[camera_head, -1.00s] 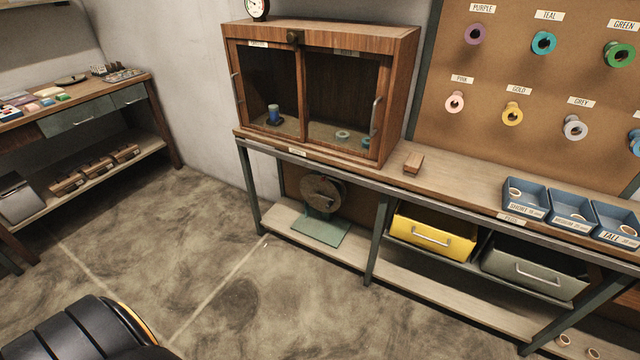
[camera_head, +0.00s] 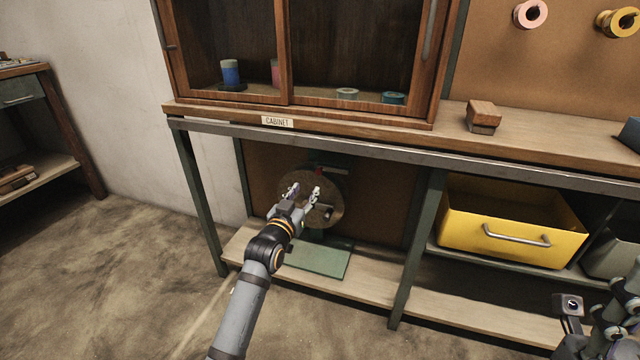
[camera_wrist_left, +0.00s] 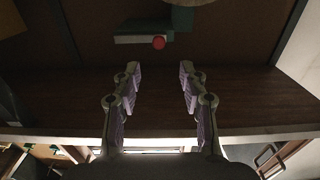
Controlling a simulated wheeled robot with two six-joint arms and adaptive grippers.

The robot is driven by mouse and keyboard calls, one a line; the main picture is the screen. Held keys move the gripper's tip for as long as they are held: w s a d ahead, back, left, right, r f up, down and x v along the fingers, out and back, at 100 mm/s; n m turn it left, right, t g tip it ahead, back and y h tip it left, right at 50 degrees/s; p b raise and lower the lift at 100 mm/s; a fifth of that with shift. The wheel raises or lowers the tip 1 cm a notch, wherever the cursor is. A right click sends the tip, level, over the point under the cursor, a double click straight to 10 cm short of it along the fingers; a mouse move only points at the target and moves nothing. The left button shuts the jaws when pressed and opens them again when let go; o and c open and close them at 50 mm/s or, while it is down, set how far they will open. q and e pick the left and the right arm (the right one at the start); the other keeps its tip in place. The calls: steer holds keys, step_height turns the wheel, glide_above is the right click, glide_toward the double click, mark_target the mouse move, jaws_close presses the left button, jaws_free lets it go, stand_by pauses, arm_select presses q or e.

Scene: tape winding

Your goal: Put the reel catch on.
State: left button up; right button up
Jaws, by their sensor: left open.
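A round brown reel (camera_head: 332,190) stands on a green base (camera_head: 322,262) on the low shelf below the cabinet. A small red-tipped catch (camera_head: 319,170) sits by the reel's upper edge on a dark green bracket. In the left wrist view the red tip (camera_wrist_left: 158,42) shows beyond the fingers, beside a green arm (camera_wrist_left: 140,39). My left gripper (camera_head: 304,190) is open and empty, in front of the reel and covering part of it in the head view. It also shows in the wrist view (camera_wrist_left: 157,75). My right gripper (camera_head: 612,312) is partly in view at the lower right; its jaws are unclear.
The bench top with the cabinet (camera_head: 300,103) overhangs the reel. A green table leg (camera_head: 418,245) stands right of the reel, and a yellow drawer (camera_head: 510,232) is beyond it. Another leg (camera_head: 201,200) stands to the left. The floor in front is clear.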

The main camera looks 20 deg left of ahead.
mark_target(318, 172)
arm_select(q)
steer(key=w+b, duration=0.1)
steer(key=w, duration=0.2)
steer(key=w+b, duration=0.2)
steer(key=w, duration=0.1)
steer(key=w+b, duration=0.1)
steer(key=w, duration=0.2)
steer(key=shift+w+d, duration=0.25)
steer(key=shift+w, duration=0.1)
steer(key=shift+w+r+b, duration=0.1)
steer(key=shift+w+b, duration=0.2)
jaws_close()
